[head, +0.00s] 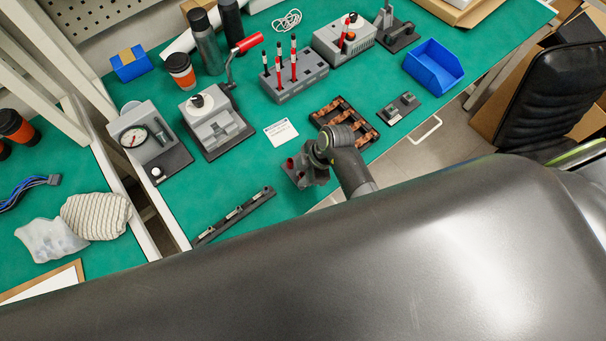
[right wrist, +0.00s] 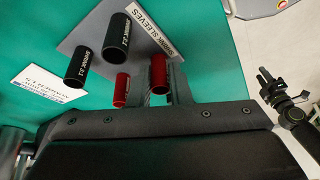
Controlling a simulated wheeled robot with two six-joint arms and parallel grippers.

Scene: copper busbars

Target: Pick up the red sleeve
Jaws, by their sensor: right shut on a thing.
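In the right wrist view, two red sleeves stand by a grey plate (right wrist: 172,22) marked SHRINK SLEEVES. One red sleeve (right wrist: 158,72) is between the fingers of my right gripper (right wrist: 160,88), which is shut on it. The other, shorter-looking red sleeve (right wrist: 121,90) is just left of the fingers. Two black sleeves, a larger one (right wrist: 116,40) and a smaller one (right wrist: 77,68), are farther left. In the head view, my right gripper (head: 309,167) is low over the bench's front part, with red showing beside it; the wrist hides much of the plate.
A white card (head: 281,133) lies left of the gripper. A dark rack with copper bars (head: 356,112) is close behind the right wrist. A black rail (head: 235,215) lies at front left. A grey block with red-handled tools (head: 297,85) stands farther back; a blue bin (head: 433,66) is at right.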

